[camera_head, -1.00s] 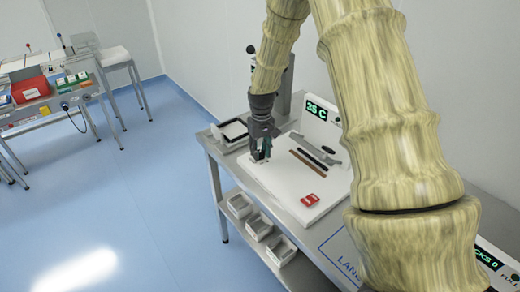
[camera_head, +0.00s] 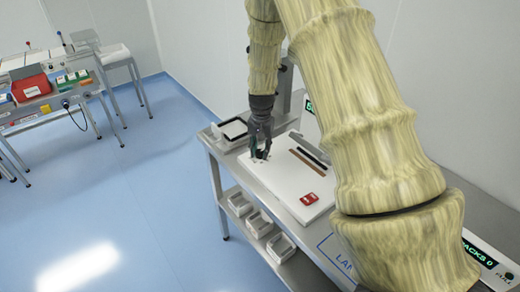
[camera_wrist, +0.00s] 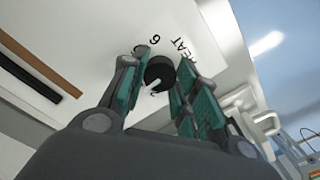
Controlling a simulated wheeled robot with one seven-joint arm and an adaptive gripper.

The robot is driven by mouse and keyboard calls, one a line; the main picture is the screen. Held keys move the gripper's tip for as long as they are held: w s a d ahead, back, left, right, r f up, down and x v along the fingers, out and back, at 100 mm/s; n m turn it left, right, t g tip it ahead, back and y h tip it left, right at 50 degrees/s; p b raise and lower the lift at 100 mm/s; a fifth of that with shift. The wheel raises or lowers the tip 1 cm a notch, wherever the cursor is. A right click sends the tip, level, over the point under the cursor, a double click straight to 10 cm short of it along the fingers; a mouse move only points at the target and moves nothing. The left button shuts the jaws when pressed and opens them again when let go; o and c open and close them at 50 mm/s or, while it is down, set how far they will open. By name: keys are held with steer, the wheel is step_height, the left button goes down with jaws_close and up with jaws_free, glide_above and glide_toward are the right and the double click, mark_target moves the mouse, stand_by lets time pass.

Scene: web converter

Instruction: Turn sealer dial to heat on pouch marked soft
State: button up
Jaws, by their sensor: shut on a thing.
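The sealer (camera_head: 283,178) is a white slab with a dark strip and a brown strip, on a steel table. Its black dial (camera_wrist: 158,72) has a white pointer line and sits between my fingers in the wrist view. The printed word HEAT and a 6 show beside it. My gripper (camera_head: 261,154) points down at the sealer's left corner; in the wrist view its teal-padded fingers (camera_wrist: 158,88) are shut on the dial. The sealer's green display (camera_head: 309,106) is mostly hidden by my arm. I cannot make out a pouch marked soft.
A red piece (camera_head: 309,199) lies at the sealer's front corner. A dark-topped tray (camera_head: 233,131) is left of the sealer. Several grey bins (camera_head: 240,204) stand on the lower shelf. Another bench (camera_head: 45,90) is far left, with open blue floor between.

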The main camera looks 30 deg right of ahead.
mark_target(261, 152)
steer(key=shift+w+d+r+m, duration=0.1)
steer(key=shift+m, duration=0.2)
steer(key=o, duration=1)
steer(key=shift+o, duration=0.2)
step_height(261, 152, up, 12)
stand_by(0.6)
